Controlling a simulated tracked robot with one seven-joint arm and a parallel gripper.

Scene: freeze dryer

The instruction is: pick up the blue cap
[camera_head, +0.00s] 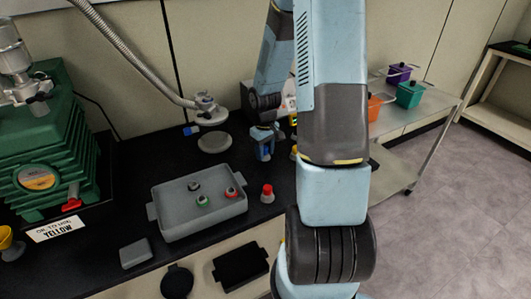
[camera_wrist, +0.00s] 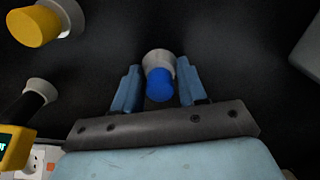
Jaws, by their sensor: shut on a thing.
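The blue cap (camera_wrist: 160,84) sits on a pale grey, round-based piece (camera_wrist: 158,58) in the wrist view. My gripper (camera_wrist: 156,76) has one light-blue finger on each side of the cap and is shut on it. In the head view my gripper (camera_head: 263,143) is low over the black bench, right of the grey tray. The cap is hard to tell from the fingers there. I cannot tell whether the piece under it still touches the bench.
A grey tray (camera_head: 165,235) holds several small capped pieces. A red-capped piece (camera_head: 267,193) stands right of it. A yellow-capped piece (camera_wrist: 36,26) and a black-capped piece (camera_wrist: 28,105) are left of my gripper. A green machine (camera_head: 40,150) stands left; a cart (camera_head: 430,125) stands right.

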